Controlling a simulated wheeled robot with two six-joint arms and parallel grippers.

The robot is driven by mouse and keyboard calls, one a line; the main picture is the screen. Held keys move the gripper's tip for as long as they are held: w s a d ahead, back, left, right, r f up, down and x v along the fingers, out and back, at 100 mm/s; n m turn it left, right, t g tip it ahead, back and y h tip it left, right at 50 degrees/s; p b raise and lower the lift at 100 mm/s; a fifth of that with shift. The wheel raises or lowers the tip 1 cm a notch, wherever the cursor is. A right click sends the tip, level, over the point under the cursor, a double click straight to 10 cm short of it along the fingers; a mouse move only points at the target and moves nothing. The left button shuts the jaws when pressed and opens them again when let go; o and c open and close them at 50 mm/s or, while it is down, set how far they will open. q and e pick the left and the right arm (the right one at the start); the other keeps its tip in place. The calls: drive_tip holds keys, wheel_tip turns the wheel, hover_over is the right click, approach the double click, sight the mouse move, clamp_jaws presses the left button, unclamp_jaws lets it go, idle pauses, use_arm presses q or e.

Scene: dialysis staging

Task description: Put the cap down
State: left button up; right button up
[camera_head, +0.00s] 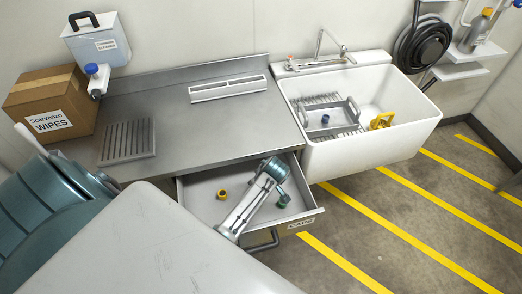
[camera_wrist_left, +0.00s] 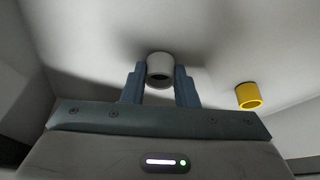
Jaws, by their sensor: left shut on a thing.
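My left gripper (camera_wrist_left: 160,78) is shut on a light grey cap (camera_wrist_left: 160,61) in the left wrist view, with one finger on each side of it. In the head view my left arm reaches over the open drawer (camera_head: 202,212), which is labelled CAPS. The grey cap and the fingertips cannot be made out there. A yellow cap (camera_head: 222,193) lies in the drawer, left of my arm. It also shows in the left wrist view (camera_wrist_left: 249,96), apart from the gripper. I cannot tell whether the grey cap touches the drawer floor. My right gripper is not in view.
A small green piece (camera_head: 281,205) shows at the drawer's right. Behind is a steel counter (camera_head: 190,125) with a slotted plate (camera_head: 128,141) and a Scarvenzo wipes box (camera_head: 50,103). The white sink (camera_head: 375,147) at right holds a grey rack (camera_head: 330,106), a blue cap (camera_head: 325,119) and a yellow item (camera_head: 382,120).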

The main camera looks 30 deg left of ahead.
use_arm(q)
drive_tip(key=o, duration=1)
drive_tip(key=shift+f, duration=0.1)
drive_tip(key=b+v, duration=0.1)
drive_tip(key=v, duration=1.1)
drive_tip(key=shift+d, duration=0.1)
